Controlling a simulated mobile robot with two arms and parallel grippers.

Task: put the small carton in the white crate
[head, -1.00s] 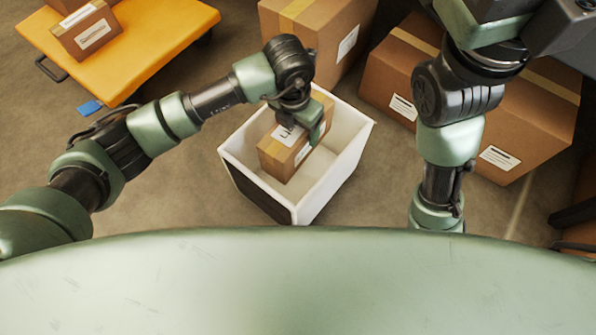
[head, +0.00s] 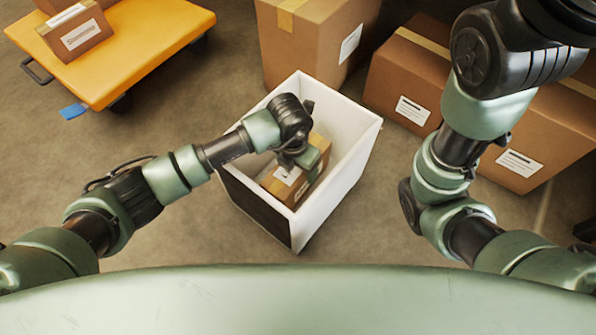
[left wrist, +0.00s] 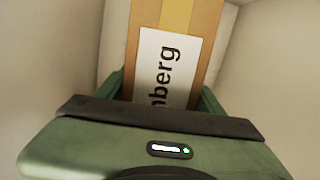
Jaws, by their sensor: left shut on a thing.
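The small carton (head: 290,184) is brown with a white label and sits low inside the white crate (head: 355,153), below its rim. My left gripper (head: 312,165) reaches down into the crate and is shut on the carton. In the left wrist view the carton (left wrist: 206,40), with tan tape and a printed label, lies between the two green fingers, with pale crate walls around it. Whether the carton touches the crate floor cannot be told. My right arm is at the right of the head view; its gripper is out of view.
An orange cart (head: 150,40) with small cartons (head: 78,33) stands at the upper left. Large cardboard boxes (head: 310,45) and (head: 410,75) stand close behind and right of the crate. Floor left of the crate is clear.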

